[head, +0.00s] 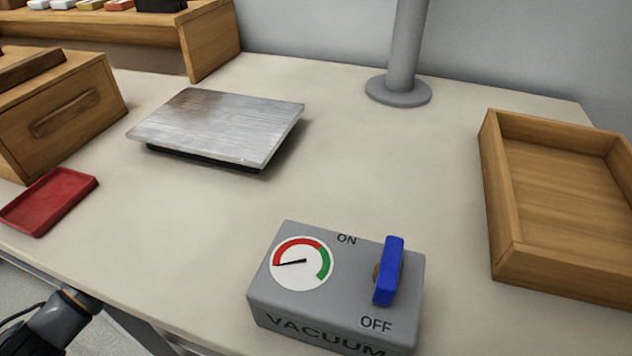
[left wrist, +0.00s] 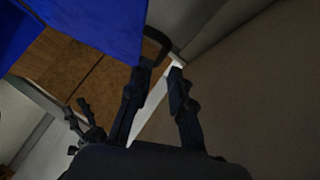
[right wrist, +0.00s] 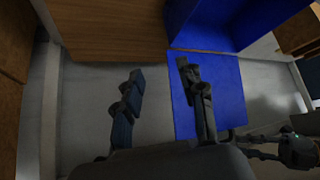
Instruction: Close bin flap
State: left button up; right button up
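A blue bin (right wrist: 225,22) shows at the top of the right wrist view, with a flat blue panel (right wrist: 222,100), seemingly its flap, extending below it. My right gripper (right wrist: 158,78) is open; one finger overlaps the panel in the picture, and I cannot tell whether it touches. In the left wrist view a blue surface (left wrist: 95,25) fills the upper left, with a dark curved bar (left wrist: 157,45) beside it. My left gripper (left wrist: 159,76) is open just below that bar, with nothing visible between its fingers. The bin is not in the head view.
In the head view the table (head: 345,150) bears a vacuum box (head: 335,320) with a blue lever, a metal plate (head: 220,125), a red tray (head: 50,200), a wooden tray (head: 495,200) and a grey post (head: 404,50). A wooden surface (right wrist: 115,30) lies beside the bin.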

pick_arm(q)
jog(key=b+x, duration=0.1)
jog(key=x, duration=0.5)
jog(key=shift+d+b, duration=0.35)
jog(key=shift+w+d+f, duration=0.1)
jog(key=shift+w+d, duration=0.1)
jog(key=shift+d, duration=0.15)
pick_arm(e)
jog(key=w+a+r+t+y, duration=0.1)
jog(key=w+a+r+t, duration=0.1)
jog(key=w+r+t, duration=0.2)
jog(key=shift+w+a+r+t, duration=0.25)
jog(key=shift+w+r+t, duration=0.15)
jog(key=shift+w+r, duration=0.65)
jog(key=shift+w+f, duration=0.2)
pick_arm(q)
grip_shut()
